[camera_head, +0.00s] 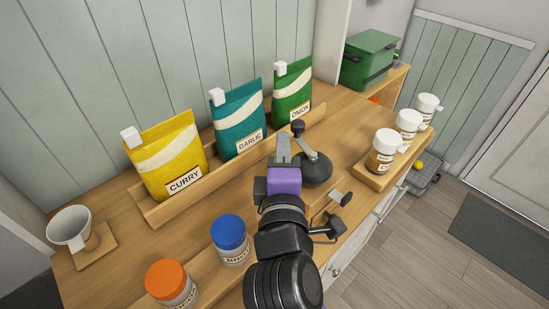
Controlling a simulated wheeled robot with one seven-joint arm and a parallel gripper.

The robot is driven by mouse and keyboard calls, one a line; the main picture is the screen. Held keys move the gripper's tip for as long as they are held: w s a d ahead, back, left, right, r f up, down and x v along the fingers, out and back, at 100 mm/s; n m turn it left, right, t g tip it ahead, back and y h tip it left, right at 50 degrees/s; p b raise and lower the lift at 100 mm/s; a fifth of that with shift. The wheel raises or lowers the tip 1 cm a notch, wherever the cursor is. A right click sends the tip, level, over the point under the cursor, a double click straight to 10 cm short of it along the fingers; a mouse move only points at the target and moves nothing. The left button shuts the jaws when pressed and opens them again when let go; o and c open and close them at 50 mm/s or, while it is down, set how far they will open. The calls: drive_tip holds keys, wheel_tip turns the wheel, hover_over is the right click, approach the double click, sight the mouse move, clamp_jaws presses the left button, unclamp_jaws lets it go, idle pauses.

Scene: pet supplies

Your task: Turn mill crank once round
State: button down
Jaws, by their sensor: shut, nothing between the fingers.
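The mill has a dark domed top (318,173) on a wooden body, partly hidden behind my arm. A small dark knob (342,198) sticks out low on its right side. The crank (307,146) runs from the dome toward the back left and ends in a dark upright handle knob (297,127). My gripper (282,138) is shut and empty, just left of the crank arm in the picture. I cannot tell whether its fingers touch the crank.
Yellow (170,155), teal (238,120) and green (292,93) pouches stand in a wooden rack behind. A blue-lidded jar (230,235) and an orange-lidded jar (170,280) stand front left.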

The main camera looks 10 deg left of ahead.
sight(292, 129)
drive_tip(key=shift+w+d, duration=0.55)
drive_tip(key=shift+w, duration=0.2)
drive_tip(key=shift+w+p, duration=0.1)
drive_tip(key=shift+p, duration=0.2)
drive_tip(key=shift+w+r+p, duration=0.15)
drive_tip(key=shift+w+p, duration=0.05)
drive_tip(key=shift+p, duration=0.15)
drive_tip(key=shift+w+d+p, duration=0.15)
drive_tip(key=shift+w+p, duration=0.15)
drive_tip(key=shift+p, duration=0.05)
